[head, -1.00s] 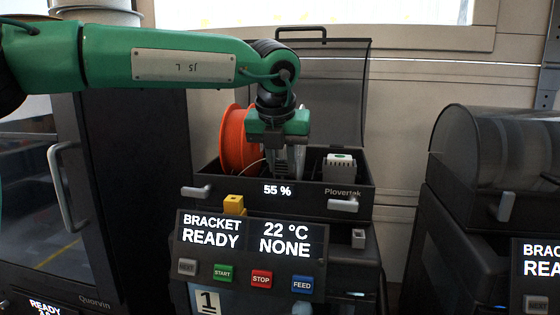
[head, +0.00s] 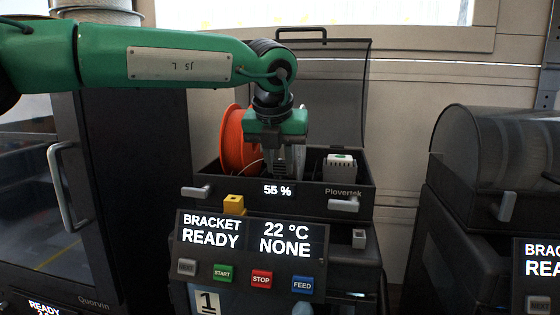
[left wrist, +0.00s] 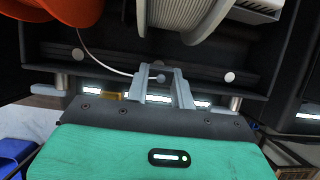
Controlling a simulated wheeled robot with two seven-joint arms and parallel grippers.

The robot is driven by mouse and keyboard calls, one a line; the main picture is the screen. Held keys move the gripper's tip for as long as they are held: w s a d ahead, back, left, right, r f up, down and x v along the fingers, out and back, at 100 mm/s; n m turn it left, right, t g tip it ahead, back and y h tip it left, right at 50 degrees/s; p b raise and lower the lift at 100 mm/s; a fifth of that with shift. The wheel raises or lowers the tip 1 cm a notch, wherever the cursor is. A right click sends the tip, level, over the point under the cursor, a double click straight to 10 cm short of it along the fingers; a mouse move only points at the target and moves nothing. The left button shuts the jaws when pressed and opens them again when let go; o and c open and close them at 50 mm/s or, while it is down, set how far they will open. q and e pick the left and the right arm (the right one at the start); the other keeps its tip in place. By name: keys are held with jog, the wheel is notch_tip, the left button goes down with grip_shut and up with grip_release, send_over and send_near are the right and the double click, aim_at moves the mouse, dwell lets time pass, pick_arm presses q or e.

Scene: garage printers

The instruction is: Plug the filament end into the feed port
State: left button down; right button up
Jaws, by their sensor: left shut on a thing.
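My left gripper (head: 287,162) points down into the open-lidded spool box (head: 225,200) on top of the middle printer. In the left wrist view, its fingers (left wrist: 160,76) are shut on the end of a thin white filament (left wrist: 96,60). The filament curves from upper left to the fingertips; the tip itself is hidden. A yellow block (head: 234,203), also in the wrist view (left wrist: 110,96), sits at the box's front left. I cannot tell whether it is the feed port. My right gripper is not in view.
An orange spool (head: 237,138) stands left of the gripper in the box, and a grey-white spool (left wrist: 190,14) is close to the fingers. A white-topped unit (head: 340,167) is at right. The raised lid (head: 335,90) stands behind. The printer's button panel (head: 251,250) is below.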

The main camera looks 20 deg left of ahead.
pick_arm(q)
jog(key=shift+f, duration=0.2)
jog(key=shift+s+a+f+b, duration=0.2)
jog(key=shift+f+b, duration=0.1)
jog(key=shift+b, duration=0.05)
jog(key=shift+r, duration=0.35)
dwell(0.5)
jog(key=shift+w+d+r+p, duration=0.1)
jog(key=shift+w+d+p, duration=0.05)
jog(key=shift+p, duration=0.25)
jog(key=shift+w+d, duration=0.2)
jog(key=shift+s+a, duration=0.1)
dwell(1.1)
